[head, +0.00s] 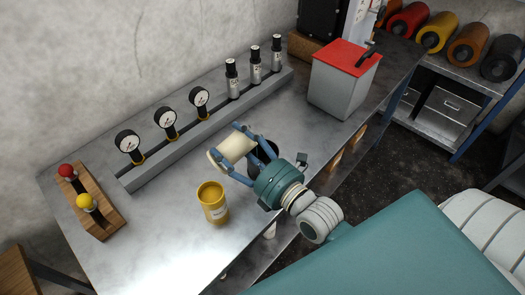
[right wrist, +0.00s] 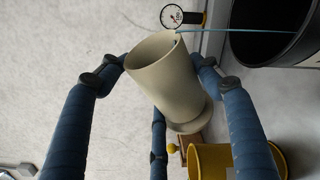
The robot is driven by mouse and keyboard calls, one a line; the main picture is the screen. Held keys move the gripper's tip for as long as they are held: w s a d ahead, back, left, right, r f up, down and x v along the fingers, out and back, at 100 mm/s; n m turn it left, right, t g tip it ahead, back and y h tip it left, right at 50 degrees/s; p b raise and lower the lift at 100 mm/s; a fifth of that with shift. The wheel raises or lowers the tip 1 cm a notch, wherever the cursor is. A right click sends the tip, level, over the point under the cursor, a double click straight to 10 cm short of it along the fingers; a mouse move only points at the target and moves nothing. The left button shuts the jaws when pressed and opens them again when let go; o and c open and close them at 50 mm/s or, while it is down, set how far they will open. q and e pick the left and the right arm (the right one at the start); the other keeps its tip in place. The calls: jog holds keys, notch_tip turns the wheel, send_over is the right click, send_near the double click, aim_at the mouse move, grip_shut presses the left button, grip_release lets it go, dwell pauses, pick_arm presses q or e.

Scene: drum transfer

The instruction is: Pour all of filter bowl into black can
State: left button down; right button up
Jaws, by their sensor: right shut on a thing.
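The cream filter bowl (head: 237,148) lies tilted almost on its side between the fingers of my right gripper (head: 247,153). Its flanged end points left and its other end points right, towards the black can (head: 263,158). My gripper partly hides the can in the head view. In the right wrist view the bowl (right wrist: 168,85) sits between the blue fingers with its open rim towards the top. The black can (right wrist: 270,35) shows its dark mouth at the upper right. A thin pale blue line runs from near the bowl's rim across that mouth; what it is I cannot tell.
A yellow can (head: 213,203) stands in front of the gripper. A rail with gauges (head: 166,120) and small cylinders runs behind. A wooden block with red and yellow knobs (head: 90,203) is at left, a red-lidded box (head: 340,85) at the back right.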

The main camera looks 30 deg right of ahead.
jog(key=shift+d+f+m+b, duration=0.15)
jog(key=shift+m+b, duration=0.85)
jog(key=shift+b, duration=0.5)
jog(key=shift+d+r+m+t, duration=0.4)
jog(key=shift+d+m, duration=0.4)
jog(key=shift+m, duration=0.1)
dwell(0.5)
jog(key=shift+d+r+m+p, duration=0.2)
jog(key=shift+r+m+p, duration=0.2)
jog(key=shift+m, duration=0.5)
dwell(0.4)
